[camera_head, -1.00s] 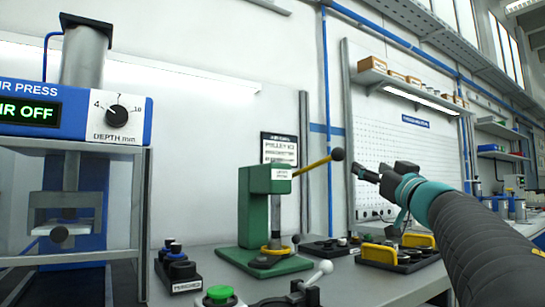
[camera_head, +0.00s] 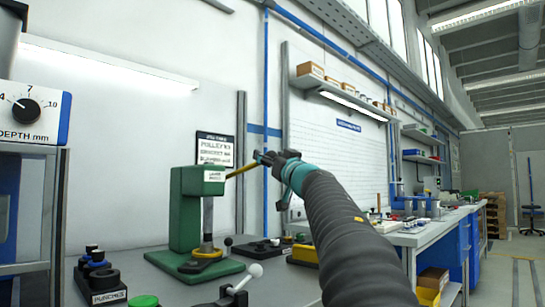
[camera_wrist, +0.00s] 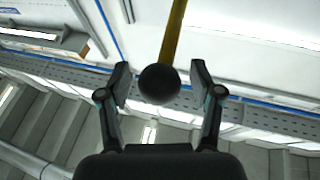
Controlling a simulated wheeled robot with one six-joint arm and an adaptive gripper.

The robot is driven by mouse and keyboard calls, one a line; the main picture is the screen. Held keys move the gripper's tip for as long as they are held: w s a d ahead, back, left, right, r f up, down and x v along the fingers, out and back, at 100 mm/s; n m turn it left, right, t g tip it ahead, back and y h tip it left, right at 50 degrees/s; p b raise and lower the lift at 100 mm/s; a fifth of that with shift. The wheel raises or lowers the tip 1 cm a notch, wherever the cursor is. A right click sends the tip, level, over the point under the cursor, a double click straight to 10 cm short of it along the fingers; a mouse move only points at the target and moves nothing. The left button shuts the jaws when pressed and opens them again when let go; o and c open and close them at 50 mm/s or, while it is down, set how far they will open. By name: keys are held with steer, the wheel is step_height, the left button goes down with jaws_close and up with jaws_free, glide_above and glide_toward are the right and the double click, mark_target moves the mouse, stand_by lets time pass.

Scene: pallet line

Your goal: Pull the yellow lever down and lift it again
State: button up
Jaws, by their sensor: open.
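The yellow lever (camera_head: 243,170) sticks out to the right and slightly up from the green press (camera_head: 186,210) on the bench. In the head view my gripper (camera_head: 263,157) is at the lever's outer end and hides its knob. In the wrist view the black ball knob (camera_wrist: 159,84) sits between the two fingers of my gripper (camera_wrist: 160,82), with a gap on each side. The lever's yellow rod (camera_wrist: 173,35) runs up from the knob. The fingers are open and not closed on it.
A punch holder (camera_head: 100,280) stands front left on the bench. A small clamp with a white ball handle (camera_head: 255,270) and a green button (camera_head: 145,301) are at the front. A yellow-handled fixture (camera_head: 303,253) lies under my arm. The wall stands behind the press.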

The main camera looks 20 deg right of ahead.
steer(key=shift+w, duration=0.1)
jaws_close()
steer(key=shift+d, duration=0.1)
steer(key=shift+r, duration=0.15)
